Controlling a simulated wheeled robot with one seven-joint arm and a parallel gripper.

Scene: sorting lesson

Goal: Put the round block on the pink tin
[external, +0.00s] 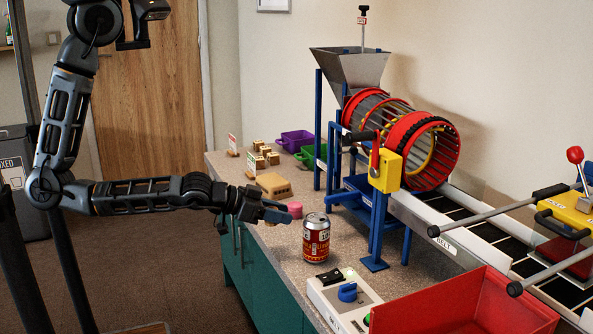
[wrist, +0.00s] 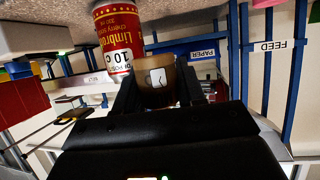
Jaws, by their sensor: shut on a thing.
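My gripper (external: 277,215) is low over the counter, just left of the pink tin (external: 295,209) in the external view. In the wrist view my gripper (wrist: 162,85) is shut on a brown, round-sided block (wrist: 145,77) with a white label, which I take to be the round block. The block is hidden or too small to make out in the external view. Whether block and tin touch cannot be told.
The red drink can (external: 316,238) stands close to my fingertips and shows large in the wrist view (wrist: 118,45). A tan block (external: 273,186), several small wooden blocks, and purple (external: 296,139) and green trays lie further back. A blue-framed drum machine (external: 377,215) stands to the right.

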